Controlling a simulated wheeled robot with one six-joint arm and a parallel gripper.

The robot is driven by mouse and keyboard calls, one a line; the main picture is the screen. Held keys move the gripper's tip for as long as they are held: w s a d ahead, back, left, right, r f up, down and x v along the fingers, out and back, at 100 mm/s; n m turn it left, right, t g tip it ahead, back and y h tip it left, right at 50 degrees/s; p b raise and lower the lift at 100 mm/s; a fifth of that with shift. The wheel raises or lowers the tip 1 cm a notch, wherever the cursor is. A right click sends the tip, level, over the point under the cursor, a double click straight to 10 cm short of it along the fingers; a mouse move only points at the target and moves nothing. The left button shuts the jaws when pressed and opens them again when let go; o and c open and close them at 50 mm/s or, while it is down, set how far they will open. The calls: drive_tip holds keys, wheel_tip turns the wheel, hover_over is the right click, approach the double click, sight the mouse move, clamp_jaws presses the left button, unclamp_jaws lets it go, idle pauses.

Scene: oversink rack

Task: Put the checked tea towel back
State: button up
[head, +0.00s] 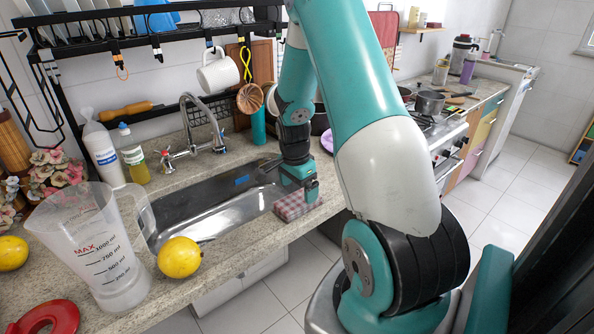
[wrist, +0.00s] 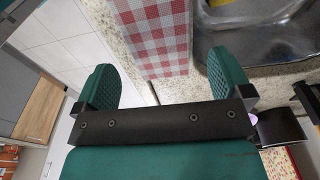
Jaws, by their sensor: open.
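The checked tea towel (head: 297,204) is red and white and lies folded flat on the counter, at the right end of the sink by the front edge. It also shows in the wrist view (wrist: 156,38), ahead of and between the fingers. My gripper (wrist: 160,85) is open and empty, its two green fingers spread wider than the towel. In the head view my gripper (head: 308,188) is right at the towel and hides part of it. I cannot tell whether it touches the towel.
The sink (head: 215,207) lies left of the towel. The black rack (head: 150,40) stands over it with a white mug (head: 218,73) and utensils hanging. A measuring jug (head: 95,245) and a lemon (head: 180,257) stand at the front left. A stove (head: 440,130) is beyond at right.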

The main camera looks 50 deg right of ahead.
sight(296, 200)
wheel_tip(296, 200, up, 9)
drive_tip(key=b, duration=0.1)
drive_tip(key=w+a+r+n+t+y, duration=0.1)
drive_tip(key=a+r+n, duration=0.3)
drive_tip(key=a, duration=0.5)
drive_tip(key=a+r+n+y, duration=0.1)
drive_tip(key=a+r+n, duration=0.1)
drive_tip(key=a+n, duration=0.55)
drive_tip(key=s+a+r+n+y, duration=0.1)
drive_tip(key=s+a+r+n, duration=0.1)
drive_tip(key=s+a+n, duration=0.6)
drive_tip(key=s+a+r+n+y, duration=0.2)
drive_tip(key=s+a+n, duration=0.6)
drive_tip(key=a, duration=0.6)
drive_tip(key=shift+r+g, duration=0.4)
drive_tip(key=shift+r, duration=0.45)
drive_tip(key=shift+a+n, duration=0.1)
drive_tip(key=shift+n, duration=0.15)
